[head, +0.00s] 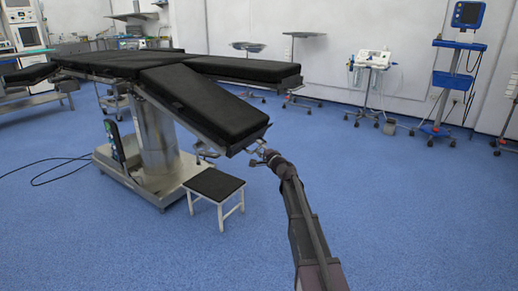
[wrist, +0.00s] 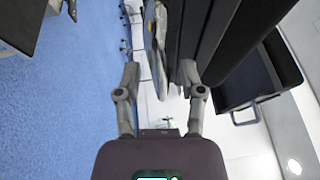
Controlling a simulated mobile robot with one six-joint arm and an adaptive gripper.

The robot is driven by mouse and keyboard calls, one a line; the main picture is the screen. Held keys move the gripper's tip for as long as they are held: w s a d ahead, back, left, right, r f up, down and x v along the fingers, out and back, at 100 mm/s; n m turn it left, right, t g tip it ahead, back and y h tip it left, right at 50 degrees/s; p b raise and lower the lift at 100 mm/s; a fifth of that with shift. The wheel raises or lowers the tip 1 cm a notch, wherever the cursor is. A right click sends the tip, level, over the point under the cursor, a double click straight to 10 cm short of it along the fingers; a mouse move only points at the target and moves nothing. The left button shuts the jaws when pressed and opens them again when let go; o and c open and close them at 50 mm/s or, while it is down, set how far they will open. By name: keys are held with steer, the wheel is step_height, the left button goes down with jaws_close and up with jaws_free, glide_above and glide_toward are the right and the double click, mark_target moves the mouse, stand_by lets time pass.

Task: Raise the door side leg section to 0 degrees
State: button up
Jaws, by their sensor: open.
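The operating table's lowered leg section (head: 205,103) is a black padded panel that slopes down toward my arm in the head view. The other leg section (head: 243,69) beside it is about level. My gripper (head: 258,156) is open near the low outer end of the sloping section. In the wrist view my gripper (wrist: 160,70) has its fingers spread. The dark long edge of a leg section (wrist: 207,40) shows just beyond the right finger, with a pale metal part (wrist: 160,40) between the fingers. I cannot tell whether a finger touches it.
A black-topped step stool (head: 215,184) stands under the sloping section, beside the table's metal column (head: 157,135) and base. A blue equipment stand (head: 440,125) and a white device cart (head: 370,75) stand along the wall.

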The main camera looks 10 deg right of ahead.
stand_by(0.3)
jaws_close()
steer(key=shift+w+a+r, duration=0.1)
steer(key=shift+a+r, duration=0.05)
